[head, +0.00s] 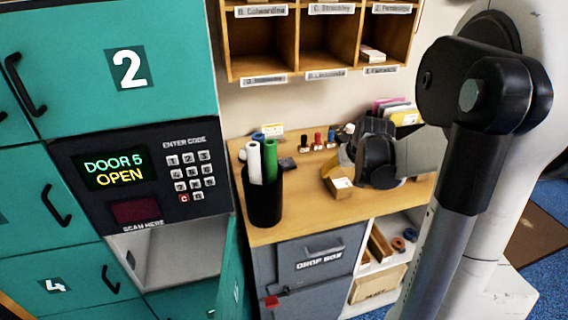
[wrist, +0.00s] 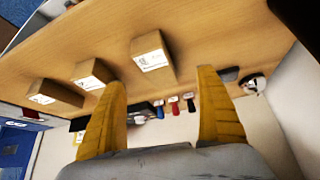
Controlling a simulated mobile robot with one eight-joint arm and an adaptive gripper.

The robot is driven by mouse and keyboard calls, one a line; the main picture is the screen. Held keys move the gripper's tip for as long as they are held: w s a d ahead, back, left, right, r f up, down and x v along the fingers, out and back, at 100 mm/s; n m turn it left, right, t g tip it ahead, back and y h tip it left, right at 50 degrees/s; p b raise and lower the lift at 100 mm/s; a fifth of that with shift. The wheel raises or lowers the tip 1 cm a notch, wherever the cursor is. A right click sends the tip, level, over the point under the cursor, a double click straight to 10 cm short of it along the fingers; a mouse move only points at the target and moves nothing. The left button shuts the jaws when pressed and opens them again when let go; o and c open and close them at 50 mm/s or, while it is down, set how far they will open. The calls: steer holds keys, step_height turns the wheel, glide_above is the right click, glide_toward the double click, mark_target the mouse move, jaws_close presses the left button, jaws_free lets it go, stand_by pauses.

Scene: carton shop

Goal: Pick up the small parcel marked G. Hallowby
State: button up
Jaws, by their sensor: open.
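Three small brown parcels with white labels lie in a row on the wooden counter in the wrist view: a near one (wrist: 160,66), a middle one (wrist: 95,73) and a far left one (wrist: 56,95). The label print is too small to read, so I cannot tell which is marked G. Hallowby. In the head view one parcel (head: 341,188) shows on the counter beside my gripper (head: 343,165); the arm and gripper hide others. My gripper's yellow fingers are spread with nothing between them, and the near parcel appears beyond their tips in the wrist view (wrist: 161,78).
A black cup (head: 263,200) with rolled tubes stands at the counter's left. Wooden pigeonholes (head: 328,45) hang above. Teal lockers are at left; one door (head: 233,275) stands open beside the grey drop box (head: 318,265).

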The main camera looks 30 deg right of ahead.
mark_target(338, 178)
steer(key=x, duration=0.2)
steer(key=b+x, duration=0.2)
steer(key=x, duration=0.1)
steer(key=shift+d+f, duration=0.25)
steer(key=shift+d, duration=0.15)
steer(key=b+x, duration=0.1)
steer(key=x, duration=0.2)
steer(key=b+x, duration=0.2)
steer(key=shift+w+d+f, duration=0.15)
steer(key=shift+w, duration=0.3)
steer(key=c, duration=1.5)
